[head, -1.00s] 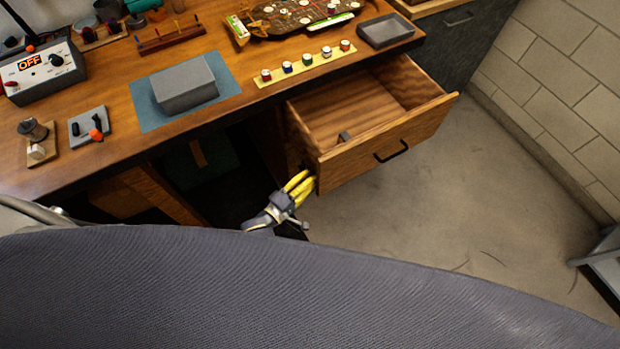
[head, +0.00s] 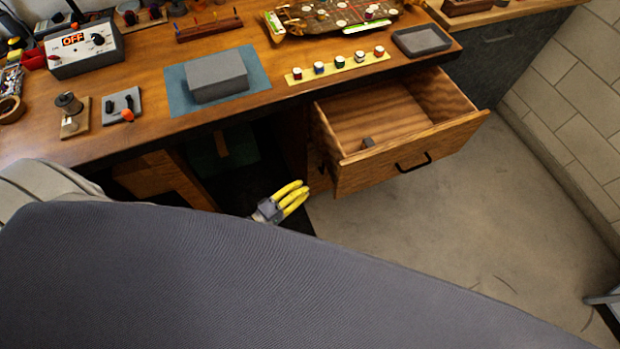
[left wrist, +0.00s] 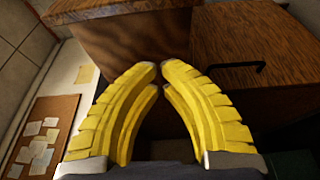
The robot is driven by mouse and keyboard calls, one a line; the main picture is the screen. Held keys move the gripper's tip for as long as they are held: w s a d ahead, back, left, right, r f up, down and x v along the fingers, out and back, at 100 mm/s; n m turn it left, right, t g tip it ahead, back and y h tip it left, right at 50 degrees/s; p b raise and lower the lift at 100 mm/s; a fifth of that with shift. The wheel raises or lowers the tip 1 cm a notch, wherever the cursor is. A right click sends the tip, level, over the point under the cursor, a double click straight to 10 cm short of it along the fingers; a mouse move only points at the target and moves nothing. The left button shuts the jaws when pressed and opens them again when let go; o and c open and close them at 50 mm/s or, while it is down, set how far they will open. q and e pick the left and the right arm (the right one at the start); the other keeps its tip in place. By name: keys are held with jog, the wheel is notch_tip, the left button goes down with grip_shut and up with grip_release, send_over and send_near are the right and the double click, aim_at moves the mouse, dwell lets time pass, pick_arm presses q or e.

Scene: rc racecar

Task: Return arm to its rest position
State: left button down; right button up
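My left gripper (head: 299,190), with yellow fingers, is in front of the desk, below and left of the open wooden drawer (head: 410,155). It looks apart from the drawer. In the left wrist view, its fingers (left wrist: 160,68) curve inward, with tips almost together and nothing between them. Wooden desk fronts, one with a dark handle (left wrist: 236,67), show beyond the fingers. Most of my left arm is hidden behind my grey body in the head view. My right gripper is in neither view.
The drawer juts out with a small grey piece (head: 368,142) inside. The desk (head: 140,115) holds a grey box (head: 217,75) on a blue mat, a power supply (head: 85,48), a car chassis (head: 330,15) and a grey tray (head: 422,40). Open floor (head: 440,230) lies to the right.

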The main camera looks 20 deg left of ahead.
pick_arm(q)
jog(key=shift+s+a, duration=0.1)
jog(key=shift+s, duration=0.1)
jog(key=s+a+f+m+g+y, duration=0.25)
jog(key=s+a+f+m, duration=0.2)
jog(key=f, duration=0.55)
jog(key=s+a+f+m+g+y, duration=0.25)
jog(key=s+f+m, duration=0.2)
jog(key=f, duration=0.45)
jog(key=s+a+f+m+g+y, duration=0.25)
jog(key=s+a+f+m, duration=0.2)
jog(key=f, duration=0.55)
jog(key=s+d+f+g, duration=0.1)
jog(key=s+f+g, duration=0.1)
jog(key=s+f, duration=0.2)
jog(key=s+d+f+m+g+y, duration=0.1)
jog(key=s+f, duration=0.3)
jog(key=s, duration=0.7)
jog(key=s+d+f+m+g, duration=0.1)
jog(key=s+f+g, duration=0.3)
jog(key=s, duration=0.3)
jog(key=shift+s, duration=0.4)
jog(key=shift+m, duration=0.25)
